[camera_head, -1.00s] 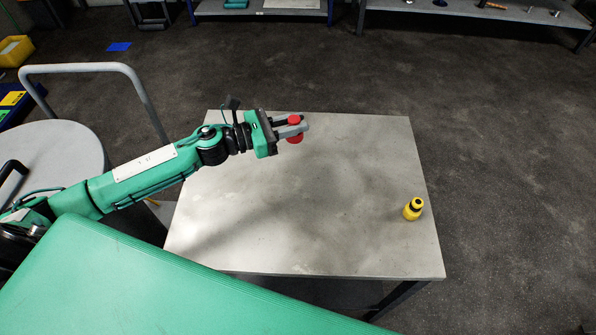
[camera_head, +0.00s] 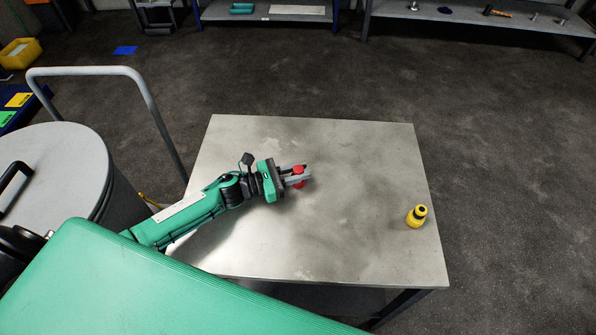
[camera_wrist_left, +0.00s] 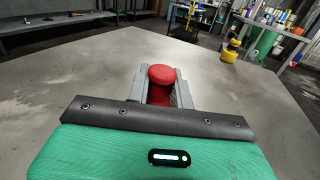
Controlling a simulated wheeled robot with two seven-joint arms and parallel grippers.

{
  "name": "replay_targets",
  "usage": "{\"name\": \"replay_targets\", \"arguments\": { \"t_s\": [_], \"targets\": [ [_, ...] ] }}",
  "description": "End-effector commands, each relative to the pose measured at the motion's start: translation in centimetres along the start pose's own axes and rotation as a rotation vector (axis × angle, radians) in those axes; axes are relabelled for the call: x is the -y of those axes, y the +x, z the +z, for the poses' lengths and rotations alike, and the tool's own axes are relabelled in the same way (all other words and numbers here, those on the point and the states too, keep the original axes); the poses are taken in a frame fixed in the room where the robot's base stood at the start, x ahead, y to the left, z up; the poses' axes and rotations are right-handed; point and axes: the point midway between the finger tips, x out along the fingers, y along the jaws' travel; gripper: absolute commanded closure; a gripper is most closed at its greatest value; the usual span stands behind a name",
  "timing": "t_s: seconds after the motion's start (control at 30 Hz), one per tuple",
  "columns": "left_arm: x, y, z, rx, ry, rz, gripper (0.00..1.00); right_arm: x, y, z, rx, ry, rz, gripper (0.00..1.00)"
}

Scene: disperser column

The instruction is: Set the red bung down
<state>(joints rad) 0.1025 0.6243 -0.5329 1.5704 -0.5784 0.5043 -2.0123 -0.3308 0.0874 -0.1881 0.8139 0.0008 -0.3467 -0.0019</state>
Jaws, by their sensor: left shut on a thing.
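The red bung (camera_head: 298,171) is held between the fingers of my left gripper (camera_head: 297,176), over the left-middle part of the grey table (camera_head: 350,240). In the left wrist view the bung (camera_wrist_left: 162,75) stands upright between the grey fingers, with its round top above them. My left gripper is shut on it. The bung's underside is hidden, so I cannot tell whether it touches the tabletop. My right gripper is not in view.
A round grey drum lid (camera_head: 60,165) and a metal rail (camera_head: 150,100) are at the left. The tabletop around the gripper is clear.

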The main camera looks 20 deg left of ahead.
Motion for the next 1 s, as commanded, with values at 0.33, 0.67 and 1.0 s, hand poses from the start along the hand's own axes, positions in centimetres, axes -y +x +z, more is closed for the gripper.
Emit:
{"name": "replay_targets", "arguments": {
  "t_s": [0.33, 0.67, 1.0],
  "targets": [
    [0.0, 0.0, -0.4, 0.000, 0.000, 0.000, 1.00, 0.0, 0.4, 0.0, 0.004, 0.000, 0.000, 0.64],
    [0.0, 0.0, -0.2, -0.001, 0.000, 0.000, 0.57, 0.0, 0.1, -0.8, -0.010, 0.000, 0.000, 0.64],
    [0.1, -2.5, -0.3, -0.003, -0.002, 0.000, 0.57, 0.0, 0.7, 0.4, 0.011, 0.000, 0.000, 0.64]
  ]
}}
